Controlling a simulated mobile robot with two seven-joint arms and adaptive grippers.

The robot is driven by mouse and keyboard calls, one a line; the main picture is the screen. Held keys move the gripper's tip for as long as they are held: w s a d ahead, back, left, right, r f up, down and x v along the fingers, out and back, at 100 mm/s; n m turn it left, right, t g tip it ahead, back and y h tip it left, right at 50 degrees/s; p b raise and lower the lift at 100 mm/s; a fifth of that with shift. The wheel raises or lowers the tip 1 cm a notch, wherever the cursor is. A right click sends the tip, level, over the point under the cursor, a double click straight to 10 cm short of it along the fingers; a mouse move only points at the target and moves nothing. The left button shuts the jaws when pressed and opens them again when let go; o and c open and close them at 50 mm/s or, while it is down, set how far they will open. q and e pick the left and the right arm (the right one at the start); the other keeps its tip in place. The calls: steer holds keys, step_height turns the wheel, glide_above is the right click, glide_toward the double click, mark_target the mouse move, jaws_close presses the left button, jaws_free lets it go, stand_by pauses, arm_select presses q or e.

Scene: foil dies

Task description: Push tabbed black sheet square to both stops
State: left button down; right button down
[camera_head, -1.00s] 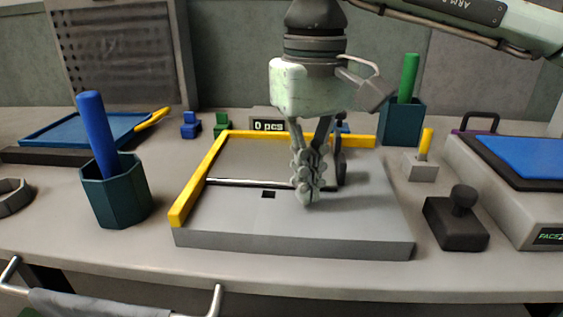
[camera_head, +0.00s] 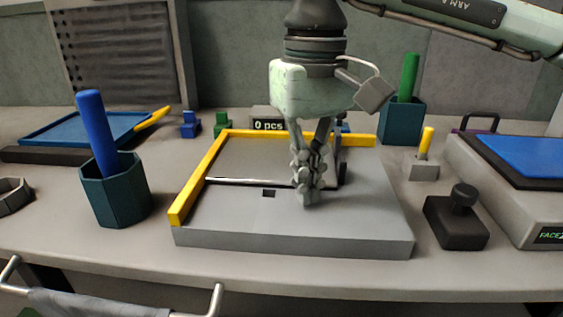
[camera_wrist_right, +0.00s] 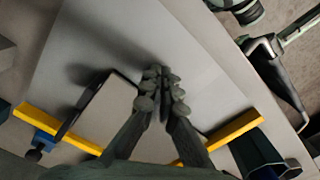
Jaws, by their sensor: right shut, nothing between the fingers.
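The sheet (camera_head: 255,160) lies on the grey bed, its top looking dark grey-brown with a thin bright-and-black front edge. It also shows in the wrist view (camera_wrist_right: 112,112). A small black patch (camera_head: 269,193) sits just before that edge; I cannot tell whether it is the tab. Yellow stops run along the left (camera_head: 198,180) and back (camera_head: 358,140). The sheet lies close to both; contact is unclear. My right gripper (camera_head: 307,198) is shut and empty, pointing down at the sheet's front edge. Touching is unclear. My left gripper is out of view.
A dark upright piece (camera_head: 342,168) stands by the sheet's right side. A teal cup (camera_head: 117,195) with a blue rod is left of the bed (camera_head: 290,243). A black knobbed block (camera_head: 456,222) is on the right. The bed's front is clear.

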steer(key=shift+f+b, duration=0.45)
steer(key=shift+f, duration=0.2)
steer(key=shift+w+r, duration=0.15)
steer(key=shift+w+p, duration=0.35)
steer(key=shift+w, duration=0.75)
steer(key=shift+s, duration=0.15)
steer(key=shift+s, duration=0.45)
step_height(320, 180, up, 8)
steer(key=p, duration=0.5)
